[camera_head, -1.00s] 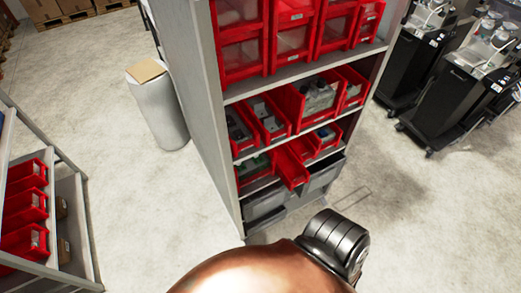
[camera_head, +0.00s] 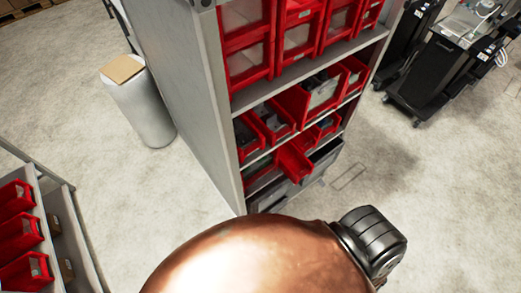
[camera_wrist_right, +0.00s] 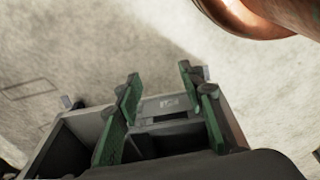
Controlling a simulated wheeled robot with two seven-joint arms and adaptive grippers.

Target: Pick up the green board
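I cannot pick out the green board for certain in either current view. In the right wrist view my right gripper (camera_wrist_right: 160,80) has two green-sided fingers standing apart, with no object visible between them. Beyond the fingers is a grey open bin (camera_wrist_right: 75,145), whose inside is dark. In the head view neither gripper shows. My copper-coloured arm fills the bottom middle and hides the lowest part of the shelf rack (camera_head: 185,90). The lower red bins (camera_head: 295,162) are in view, but their contents are too dark to tell.
A white cylinder (camera_head: 140,108) with a brown cardboard piece (camera_head: 123,69) on top stands left of the rack. Another rack with red bins (camera_head: 22,235) is at lower left. A black cart (camera_head: 435,75) stands at upper right. Pale floor is clear at right.

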